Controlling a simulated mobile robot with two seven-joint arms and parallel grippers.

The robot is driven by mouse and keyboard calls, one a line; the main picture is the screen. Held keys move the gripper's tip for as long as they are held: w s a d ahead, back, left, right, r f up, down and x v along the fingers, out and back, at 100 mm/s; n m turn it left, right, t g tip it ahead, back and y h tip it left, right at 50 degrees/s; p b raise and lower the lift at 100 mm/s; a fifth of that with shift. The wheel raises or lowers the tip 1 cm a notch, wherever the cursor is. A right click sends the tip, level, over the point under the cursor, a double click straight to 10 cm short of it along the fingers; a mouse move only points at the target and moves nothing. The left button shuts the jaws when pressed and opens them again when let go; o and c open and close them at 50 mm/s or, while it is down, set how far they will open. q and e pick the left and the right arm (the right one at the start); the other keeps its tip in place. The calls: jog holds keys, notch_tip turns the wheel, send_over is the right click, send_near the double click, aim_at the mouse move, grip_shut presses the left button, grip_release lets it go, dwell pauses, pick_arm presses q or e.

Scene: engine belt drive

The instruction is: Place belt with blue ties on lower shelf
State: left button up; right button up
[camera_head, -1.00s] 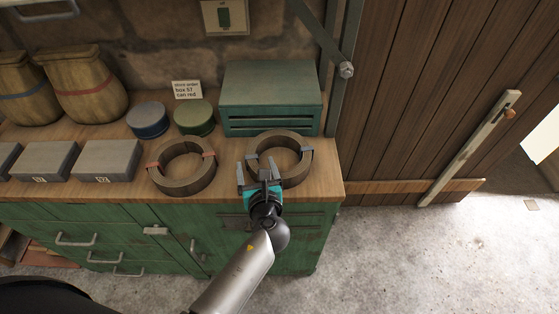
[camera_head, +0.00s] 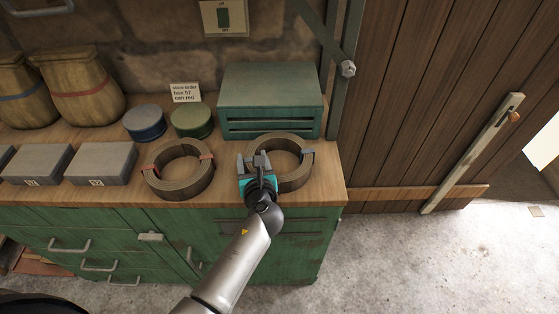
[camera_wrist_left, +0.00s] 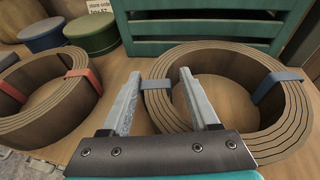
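The belt with blue ties (camera_head: 297,180) is a thick brown coil lying flat on the wooden bench top near its right end. In the left wrist view the belt (camera_wrist_left: 270,135) fills the right side, with one blue tie (camera_wrist_left: 290,75) at right and another at its left edge. My left gripper (camera_head: 255,163) is at the belt's left side. In the left wrist view the fingers (camera_wrist_left: 160,98) are open, with the belt's left edge and tie seen between them; contact cannot be told. My right gripper is not in view. I cannot make out the lower shelf clearly.
A similar belt with red ties (camera_head: 180,186) lies just left. A green slatted box (camera_head: 270,100) stands close behind. Blue (camera_head: 145,122) and green (camera_head: 192,120) round tins, grey boxes (camera_head: 100,163) and sacks (camera_head: 80,88) occupy the left. The floor right of the green cabinet is clear.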

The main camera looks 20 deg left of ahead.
pick_arm(q)
jog(key=shift+s+f, duration=0.1)
grip_shut()
dwell(0.4)
